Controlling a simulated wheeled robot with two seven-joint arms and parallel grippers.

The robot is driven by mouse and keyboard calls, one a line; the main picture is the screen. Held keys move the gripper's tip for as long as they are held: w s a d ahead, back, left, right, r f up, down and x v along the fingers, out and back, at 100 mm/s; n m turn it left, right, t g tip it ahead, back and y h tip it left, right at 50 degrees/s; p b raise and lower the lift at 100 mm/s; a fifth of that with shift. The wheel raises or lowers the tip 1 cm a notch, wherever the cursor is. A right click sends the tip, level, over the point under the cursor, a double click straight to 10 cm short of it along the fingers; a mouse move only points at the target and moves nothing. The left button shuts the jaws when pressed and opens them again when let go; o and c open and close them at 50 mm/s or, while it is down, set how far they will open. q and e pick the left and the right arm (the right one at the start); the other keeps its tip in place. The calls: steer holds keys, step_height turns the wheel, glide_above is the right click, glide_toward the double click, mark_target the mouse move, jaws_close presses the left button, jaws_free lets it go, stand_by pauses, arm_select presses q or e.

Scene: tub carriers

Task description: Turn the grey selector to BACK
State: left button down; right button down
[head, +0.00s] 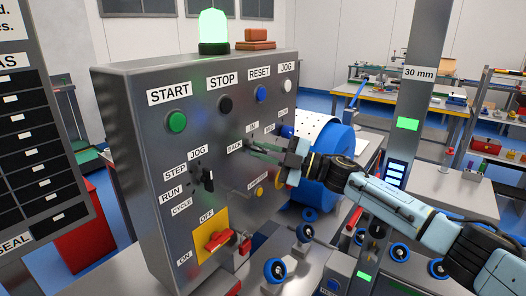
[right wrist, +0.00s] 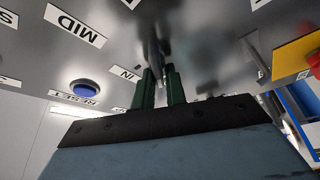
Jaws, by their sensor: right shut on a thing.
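My right gripper (head: 250,149) reaches in from the right to the sloping grey control panel (head: 143,150), just right of the BACK label (head: 235,147). In the right wrist view, its two dark green fingers (right wrist: 162,90) are shut on a narrow grey knob (right wrist: 157,62), the grey selector, at the panel face. In the head view the fingers mostly cover the selector, and I cannot tell which way it points. My left gripper is not in view.
A black selector (head: 207,180) with STEP, JOG, RUN and CYCLE labels sits left of the gripper. A red switch (head: 218,241) on a yellow plate is below. START (head: 177,122), STOP and RESET buttons are above. A blue roller (head: 335,160) stands right of the panel.

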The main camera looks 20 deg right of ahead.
steer(key=shift+d+f, duration=0.1)
steer(key=shift+f, duration=0.1)
stand_by(0.6)
steer(key=c, duration=1.5)
jaws_free()
steer(key=shift+o, duration=0.2)
steer(key=shift+r, duration=0.1)
step_height(320, 180, up, 10)
steer(key=shift+r, duration=0.1)
